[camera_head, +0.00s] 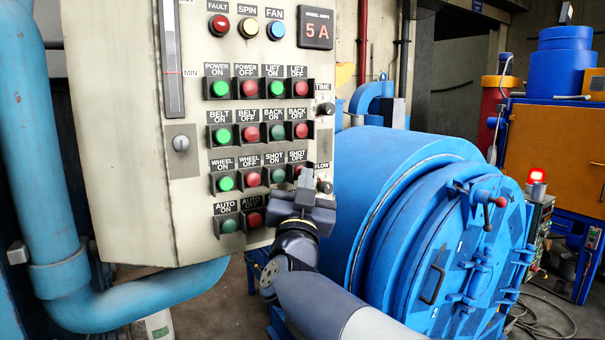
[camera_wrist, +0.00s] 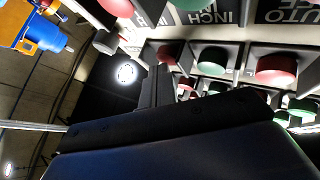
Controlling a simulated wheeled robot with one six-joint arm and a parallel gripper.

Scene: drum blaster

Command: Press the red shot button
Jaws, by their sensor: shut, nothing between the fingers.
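The red shot button (camera_head: 298,171) sits under the SHOT OFF label at the right of the third row on the control panel. My gripper partly covers it in the head view. My gripper (camera_head: 305,178) is shut and empty, pointing up at the panel, with its tips at or just in front of this button. I cannot tell whether they touch. In the wrist view, my dark gripper (camera_wrist: 158,85) reaches up toward a row of red and green buttons. Which of those is the shot button is unclear there.
The green SHOT ON button (camera_head: 278,175) is just left, and the flow knob (camera_head: 325,186) just right. The AUTO OFF button (camera_head: 254,219) is lower left. A large blue drum (camera_head: 385,190) stands close on the right, and a blue pipe (camera_head: 30,150) on the left.

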